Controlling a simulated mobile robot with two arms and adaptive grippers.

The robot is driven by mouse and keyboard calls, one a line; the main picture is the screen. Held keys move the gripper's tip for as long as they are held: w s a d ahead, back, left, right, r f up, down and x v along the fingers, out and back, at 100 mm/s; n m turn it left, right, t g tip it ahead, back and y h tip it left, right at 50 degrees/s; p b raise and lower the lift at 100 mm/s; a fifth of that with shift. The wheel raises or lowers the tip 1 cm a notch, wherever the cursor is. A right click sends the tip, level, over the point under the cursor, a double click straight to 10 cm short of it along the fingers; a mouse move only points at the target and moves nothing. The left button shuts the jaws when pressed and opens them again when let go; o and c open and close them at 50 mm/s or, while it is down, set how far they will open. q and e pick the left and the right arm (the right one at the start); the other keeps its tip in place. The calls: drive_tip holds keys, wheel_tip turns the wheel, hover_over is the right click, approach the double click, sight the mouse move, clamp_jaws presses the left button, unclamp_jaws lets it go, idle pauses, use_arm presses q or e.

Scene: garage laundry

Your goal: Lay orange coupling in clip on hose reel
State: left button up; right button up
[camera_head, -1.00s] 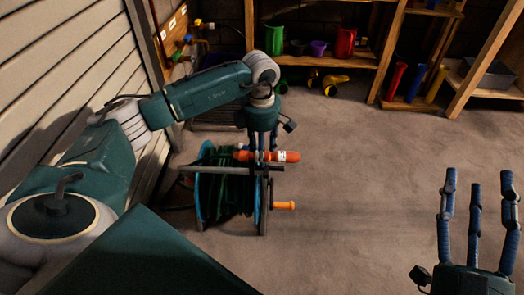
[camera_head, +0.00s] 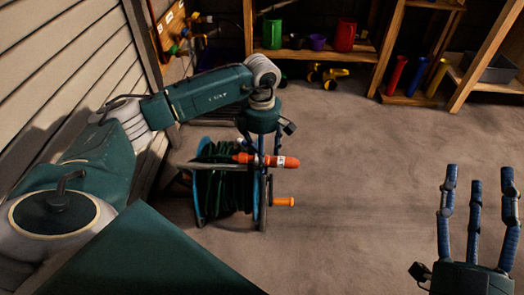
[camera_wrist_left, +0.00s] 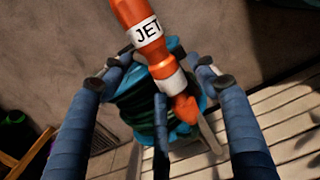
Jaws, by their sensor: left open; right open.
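The orange coupling (camera_head: 267,161), with a white band, lies across the top of the hose reel (camera_head: 198,202) on its right side. The reel has blue flanges and dark green hose. My left gripper (camera_head: 262,153) is above the coupling, pointing down. In the left wrist view the coupling (camera_wrist_left: 155,54), its label reading "JET", runs between my spread, open fingers (camera_wrist_left: 160,85) above the reel's blue rim (camera_wrist_left: 130,102). I cannot make out the clip; the coupling and fingers cover that area. My right gripper (camera_head: 479,180) is open and empty, well to the right, fingers up.
An orange crank handle (camera_head: 283,201) sticks out on the reel's right. A corrugated wall (camera_head: 60,70) stands close at left. Shelves with colored containers (camera_head: 345,35) stand at the back. The concrete floor (camera_head: 370,160) between reel and right gripper is clear.

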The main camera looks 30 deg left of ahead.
use_arm(q)
drive_tip(key=shift+s, duration=0.1)
drive_tip(key=shift+r, duration=0.15)
drive_tip(key=shift+a+r, duration=0.1)
drive_tip(key=shift+r, duration=0.15)
wheel_tip(320, 180, up, 7)
drive_tip(key=shift+r, duration=0.2)
idle(0.6)
